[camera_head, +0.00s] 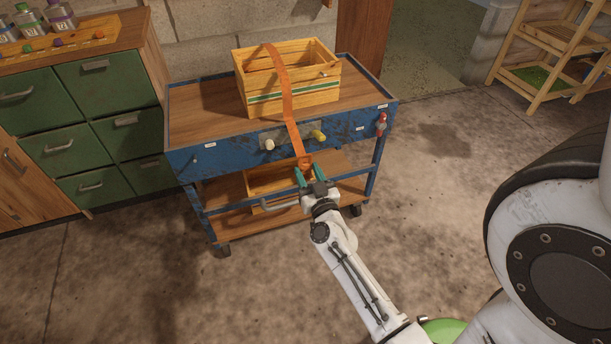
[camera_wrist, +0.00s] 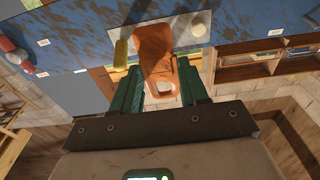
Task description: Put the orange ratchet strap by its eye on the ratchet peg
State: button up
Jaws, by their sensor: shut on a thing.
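The orange ratchet strap (camera_head: 287,95) runs over the wooden crate and hangs down past the cart's blue front. My gripper (camera_head: 310,174) is shut on its lower end, in front of the cart below the pegs. In the wrist view the strap's end (camera_wrist: 154,50) lies between the green fingers, with its eye opening near the fingertips. A pale peg (camera_head: 268,144) and a yellow peg (camera_head: 319,136) stick out of a grey plate on the blue front. The wrist view also shows the yellow peg (camera_wrist: 121,53) and the pale peg (camera_wrist: 198,27). I cannot tell which is the ratchet peg.
The wooden crate (camera_head: 262,99) stands on the blue cart (camera_head: 230,148). A red fitting (camera_head: 381,121) is at the cart's right corner. A lower shelf (camera_head: 228,222) holds another wooden box. Green drawers (camera_head: 110,80) stand at left. The floor right of the cart is clear.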

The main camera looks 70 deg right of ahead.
jog(key=shift+s+d+r, duration=0.1)
jog(key=shift+s+d, duration=0.15)
jog(key=shift+s, duration=0.05)
send_near(293, 140)
jog(key=shift+w+d+r+b, duration=0.1)
jog(key=shift+d+r+b, duration=0.1)
jog(key=shift+r, duration=0.25)
jog(key=shift+w+d+r+b, duration=0.15)
jog(key=shift+d+r, duration=0.05)
jog(key=shift+r, duration=0.3)
jog(key=shift+x, duration=0.85)
jog(key=shift+w+d+f, duration=0.15)
jog(key=shift+w+d, duration=0.05)
jog(key=shift+d, duration=0.1)
dwell(0.8)
jog(key=shift+f+x, duration=0.15)
jog(key=shift+x, duration=0.45)
jog(key=shift+f+x, duration=0.15)
jog(key=shift+x, duration=0.5)
dwell(1.8)
jog(key=shift+w+d+f, duration=0.1)
jog(key=shift+w+d, duration=0.1)
jog(key=shift+w, duration=0.05)
dwell(0.6)
jog(key=shift+f+b, duration=0.2)
jog(key=shift+b, duration=0.2)
